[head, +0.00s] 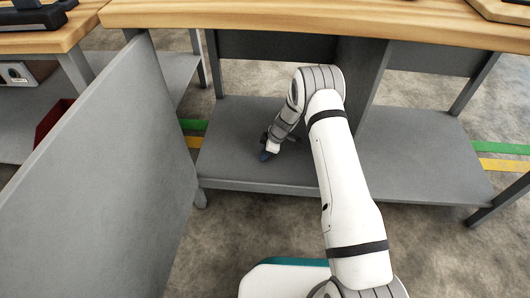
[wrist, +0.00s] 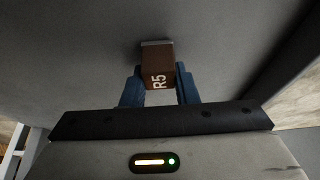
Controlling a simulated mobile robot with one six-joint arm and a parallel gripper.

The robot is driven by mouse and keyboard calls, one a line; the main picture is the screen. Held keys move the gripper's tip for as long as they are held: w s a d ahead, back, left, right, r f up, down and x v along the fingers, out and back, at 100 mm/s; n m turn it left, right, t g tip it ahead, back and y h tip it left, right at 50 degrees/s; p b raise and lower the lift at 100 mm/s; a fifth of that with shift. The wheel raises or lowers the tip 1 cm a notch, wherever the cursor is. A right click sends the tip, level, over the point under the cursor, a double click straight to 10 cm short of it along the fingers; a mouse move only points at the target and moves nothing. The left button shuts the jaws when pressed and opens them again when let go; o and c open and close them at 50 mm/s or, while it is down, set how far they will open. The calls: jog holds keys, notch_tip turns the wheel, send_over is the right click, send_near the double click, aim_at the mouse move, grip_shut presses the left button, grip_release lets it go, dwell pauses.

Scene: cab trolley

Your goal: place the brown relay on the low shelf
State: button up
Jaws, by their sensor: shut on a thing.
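The brown relay (wrist: 158,72), marked R5, is between the blue fingertips of my gripper (wrist: 160,88) in the wrist view. The gripper is shut on it. In the head view my gripper (head: 266,155) is low over the left part of the grey low shelf (head: 235,165), under the wooden bench top. The relay itself cannot be made out in the head view. The shelf surface also fills the background of the wrist view (wrist: 70,60). I cannot tell whether the relay touches the shelf.
A grey upright divider (head: 368,85) splits the shelf space right of my gripper. A large grey panel (head: 100,180) stands at the left. The wooden bench top (head: 300,20) overhangs the shelf. The shelf's right part (head: 420,155) is bare.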

aim_at(272, 159)
jog(key=shift+f, duration=0.3)
jog(key=o, duration=1.1)
jog(key=shift+r, duration=0.15)
jog(key=p+v, duration=0.2)
jog(key=v, duration=0.5)
jog(key=shift+d+r+p, duration=0.15)
jog(key=shift+r+p, duration=0.1)
jog(key=shift+p, duration=0.05)
